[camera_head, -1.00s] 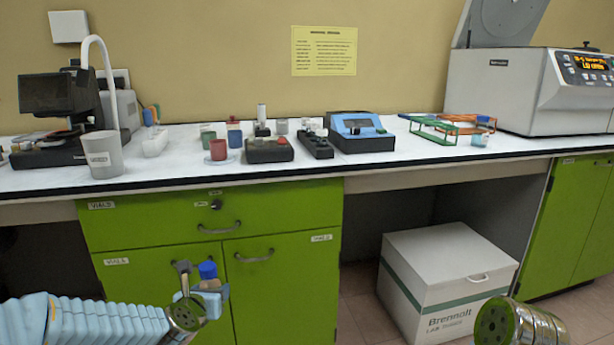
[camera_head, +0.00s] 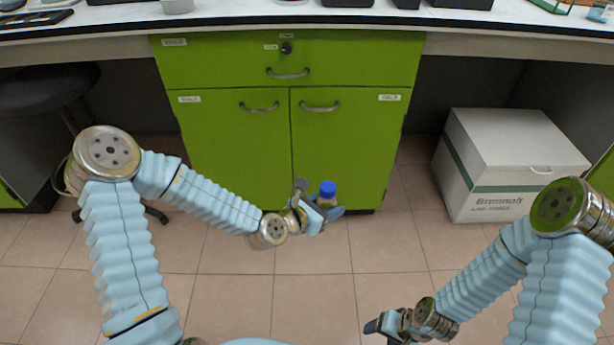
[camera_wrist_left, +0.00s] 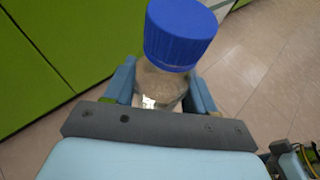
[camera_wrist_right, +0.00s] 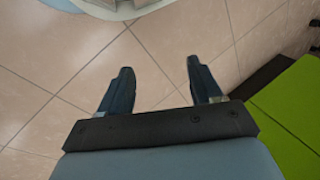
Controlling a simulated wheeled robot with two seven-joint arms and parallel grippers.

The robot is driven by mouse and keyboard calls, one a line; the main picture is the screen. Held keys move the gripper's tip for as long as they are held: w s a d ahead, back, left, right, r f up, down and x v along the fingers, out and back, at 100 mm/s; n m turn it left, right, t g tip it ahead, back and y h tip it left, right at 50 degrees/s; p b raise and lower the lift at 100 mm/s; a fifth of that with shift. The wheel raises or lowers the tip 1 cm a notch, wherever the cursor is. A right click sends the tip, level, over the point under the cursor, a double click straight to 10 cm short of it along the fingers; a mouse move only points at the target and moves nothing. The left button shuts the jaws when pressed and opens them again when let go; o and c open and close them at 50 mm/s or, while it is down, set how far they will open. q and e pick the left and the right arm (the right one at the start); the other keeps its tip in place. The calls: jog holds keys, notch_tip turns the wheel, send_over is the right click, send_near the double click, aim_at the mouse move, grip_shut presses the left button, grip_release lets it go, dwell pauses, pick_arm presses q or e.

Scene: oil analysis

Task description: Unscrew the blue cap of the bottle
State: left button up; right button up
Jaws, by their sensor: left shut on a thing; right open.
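The bottle (camera_wrist_left: 160,86) is clear with brownish contents and carries a blue cap (camera_wrist_left: 181,34). In the head view the blue cap (camera_head: 327,188) shows on top of the bottle (camera_head: 327,201), in front of the green cabinet. My left gripper (camera_head: 325,211) is shut on the bottle's body below the cap, and its fingers (camera_wrist_left: 160,88) sit on both sides of it in the left wrist view. The cap is on the bottle and clear of the fingers. My right gripper (camera_head: 372,327) is low at the bottom middle, apart from the bottle. Its fingers (camera_wrist_right: 160,82) are open with nothing between them.
The green cabinet (camera_head: 230,140) stands behind the bottle under the white bench top (camera_head: 240,22). A white box (camera_head: 500,150) is on the floor at right, a dark stool (camera_head: 45,88) at left. The tiled floor (camera_head: 230,290) is mostly free.

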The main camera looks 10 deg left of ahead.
pick_arm(q)
jog(key=shift+m+g+h, duration=0.5)
jog(key=shift+m+h, duration=0.2)
jog(key=shift+m, duration=0.1)
jog(key=d+f, duration=0.1)
jog(key=s+d, duration=0.1)
jog(key=d+f, duration=0.1)
jog(key=shift+s+f, duration=0.25)
jog(key=shift+f, duration=0.1)
grip_shut()
pick_arm(e)
jog(key=shift+c, duration=0.5)
jog(key=w+a+r+m+g+h, duration=0.15)
jog(key=w+r+m, duration=0.3)
jog(key=w, duration=0.55)
jog(key=w+a+r+m+h, duration=0.25)
jog(key=w+r, duration=0.35)
jog(key=w, duration=0.3)
jog(key=m, duration=0.6)
send_near(327, 202)
jog(key=d, duration=0.2)
pick_arm(q)
jog(key=shift+d+f, duration=0.1)
pick_arm(e)
notch_tip(327, 202, down, 8)
jog(key=shift+r+t, duration=0.15)
jog(key=shift+t, duration=0.2)
